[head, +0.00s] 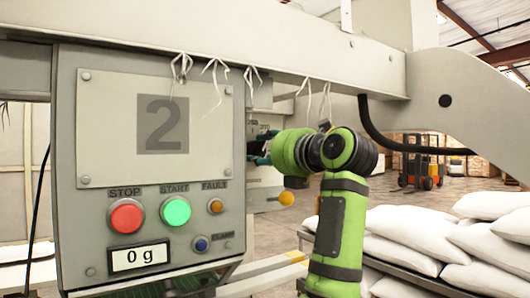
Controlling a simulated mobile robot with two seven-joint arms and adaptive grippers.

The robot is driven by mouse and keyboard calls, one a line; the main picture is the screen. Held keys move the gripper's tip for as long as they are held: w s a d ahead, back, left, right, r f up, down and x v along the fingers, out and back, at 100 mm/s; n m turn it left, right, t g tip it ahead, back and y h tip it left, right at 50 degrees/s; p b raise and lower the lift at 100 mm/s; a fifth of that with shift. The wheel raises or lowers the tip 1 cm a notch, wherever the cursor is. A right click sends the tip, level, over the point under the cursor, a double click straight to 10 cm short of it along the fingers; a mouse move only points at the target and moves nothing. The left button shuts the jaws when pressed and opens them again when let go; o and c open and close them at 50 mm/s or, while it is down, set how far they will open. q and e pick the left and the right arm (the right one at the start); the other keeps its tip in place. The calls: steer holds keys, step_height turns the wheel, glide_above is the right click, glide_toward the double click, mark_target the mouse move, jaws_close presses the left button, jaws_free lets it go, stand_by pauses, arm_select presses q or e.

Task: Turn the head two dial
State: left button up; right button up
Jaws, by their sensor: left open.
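The head two control box (157,200) fills the left half of the head view, with a large grey "2" on its plate. My left gripper (262,150), dark with teal parts on the green arm, is by a panel (262,118) behind the box's right edge. It is open, but its fingers are small and partly hidden by the box edge and the wrist. The head two dial cannot be made out; that part of the panel is covered by the gripper. Whether the fingers touch anything cannot be told. My right gripper is not in view.
The box front has a red STOP button (126,215), a green START button (175,211) and a display (139,257) reading 0 g. An orange ball knob (286,198) sits just below the gripper. White sacks (420,232) are stacked at right. A beam (250,45) crosses above.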

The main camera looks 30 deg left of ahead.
arm_select(q)
steer(key=v, duration=1.2)
steer(key=shift+f, duration=0.15)
